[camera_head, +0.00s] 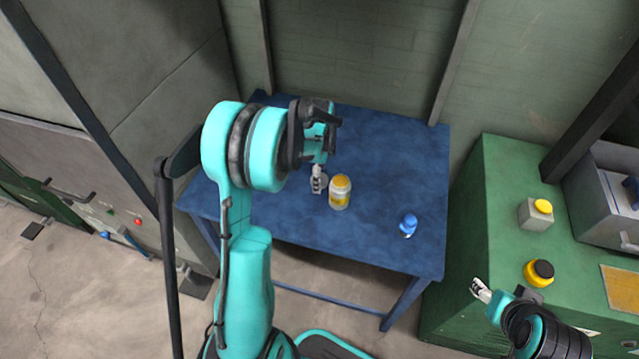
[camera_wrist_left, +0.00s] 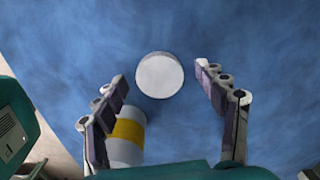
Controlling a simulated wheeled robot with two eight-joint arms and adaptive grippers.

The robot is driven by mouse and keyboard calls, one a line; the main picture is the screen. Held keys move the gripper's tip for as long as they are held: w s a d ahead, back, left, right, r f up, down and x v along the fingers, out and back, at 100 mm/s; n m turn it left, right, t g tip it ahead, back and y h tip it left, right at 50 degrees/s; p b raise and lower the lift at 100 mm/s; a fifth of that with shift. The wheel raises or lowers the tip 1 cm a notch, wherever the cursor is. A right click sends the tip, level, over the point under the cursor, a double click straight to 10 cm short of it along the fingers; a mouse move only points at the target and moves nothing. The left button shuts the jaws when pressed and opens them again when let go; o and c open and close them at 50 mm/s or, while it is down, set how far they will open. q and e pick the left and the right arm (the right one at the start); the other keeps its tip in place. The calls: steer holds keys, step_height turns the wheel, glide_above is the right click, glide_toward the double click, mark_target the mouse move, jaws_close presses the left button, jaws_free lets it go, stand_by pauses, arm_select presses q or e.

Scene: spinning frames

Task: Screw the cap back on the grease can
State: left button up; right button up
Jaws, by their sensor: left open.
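The grease can (camera_head: 340,198) stands upright on the blue table, pale with a yellow label and a yellow top. In the left wrist view the can (camera_wrist_left: 126,140) shows its yellow band at lower left, partly behind a finger. A round white disc, which looks like the cap (camera_wrist_left: 160,75), lies on the blue tabletop in the left wrist view. My left gripper (camera_head: 318,180) is open, left of the can, pointing down. Its fingers are on either side of the cap in the wrist view, apart from it. My right gripper (camera_head: 481,291) is off the table at lower right, too small to read.
A small blue object (camera_head: 408,224) stands on the table (camera_head: 390,150) right of the can. A green cabinet (camera_head: 500,190) with a yellow button box (camera_head: 537,213) and a yellow-and-black knob (camera_head: 539,272) is at the right. The back right of the table is clear.

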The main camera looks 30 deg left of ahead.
stand_by(0.3)
arm_select(q)
steer(key=shift+f, duration=0.1)
steer(key=c, duration=0.8)
step_height(320, 180, up, 10)
steer(key=p, duration=0.4)
